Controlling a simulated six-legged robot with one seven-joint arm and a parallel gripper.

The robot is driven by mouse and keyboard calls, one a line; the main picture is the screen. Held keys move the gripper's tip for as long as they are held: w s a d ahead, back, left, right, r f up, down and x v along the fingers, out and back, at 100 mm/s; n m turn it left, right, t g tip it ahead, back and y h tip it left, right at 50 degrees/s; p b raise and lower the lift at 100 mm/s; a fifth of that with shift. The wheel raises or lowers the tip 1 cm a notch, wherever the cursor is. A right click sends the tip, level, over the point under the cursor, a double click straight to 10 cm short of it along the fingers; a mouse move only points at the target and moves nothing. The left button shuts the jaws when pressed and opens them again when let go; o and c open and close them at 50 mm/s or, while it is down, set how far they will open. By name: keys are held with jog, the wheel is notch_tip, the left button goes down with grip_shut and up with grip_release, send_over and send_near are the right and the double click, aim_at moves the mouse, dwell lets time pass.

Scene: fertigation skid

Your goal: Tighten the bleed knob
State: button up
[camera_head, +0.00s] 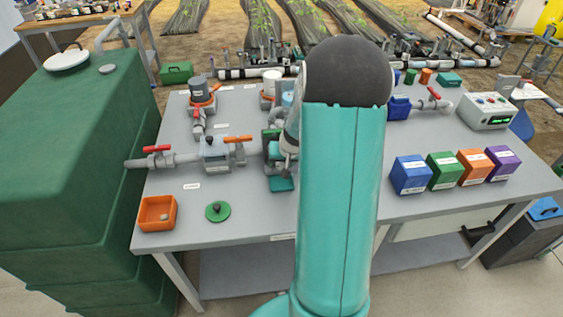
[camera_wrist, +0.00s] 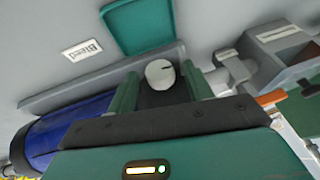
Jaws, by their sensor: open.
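The bleed knob (camera_wrist: 160,74) is a small pale round knob with a dark line on its face, in the wrist view. A "Bleed" label (camera_wrist: 82,50) lies on the grey surface to its left. My gripper (camera_wrist: 159,70) is open, with one green finger on each side of the knob. The knob shows between the fingertips; I cannot tell whether either finger touches it. In the head view my teal arm covers the middle of the bench, and the knob cannot be made out there.
The grey bench (camera_head: 240,227) carries pipes with a red-handled valve (camera_head: 157,149), an orange tray (camera_head: 157,213), a green round lid (camera_head: 218,211), coloured boxes (camera_head: 410,174) and a control box (camera_head: 487,109). A large green tank (camera_head: 80,150) stands left. The bench front is mostly free.

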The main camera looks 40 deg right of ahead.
jog(key=c, duration=1)
jog(key=shift+o, duration=0.2)
jog(key=shift+d+y, duration=0.15)
jog(key=shift+y, duration=0.25)
jog(key=shift+s+d+m+t+y, duration=0.15)
jog(key=shift+m+t+y, duration=0.15)
jog(key=shift+t+y, duration=0.25)
jog(key=t+y, duration=0.2)
jog(key=m+t+y, duration=0.1)
jog(key=shift+s+d+f+y, duration=0.15)
jog(key=shift+d+f+y, duration=0.1)
jog(key=shift+y, duration=0.1)
jog(key=t+y, duration=0.1)
jog(key=m+t+y, duration=0.1)
jog(key=t+y, duration=0.1)
jog(key=shift+d+f, duration=0.1)
jog(key=shift+f, duration=0.2)
jog(key=shift+s+f+m+t+y, duration=0.1)
jog(key=shift+f+m+t+y, duration=0.15)
jog(key=shift+m+t+y, duration=0.8)
jog(key=shift+n+t, duration=0.25)
jog(key=shift+t, duration=0.25)
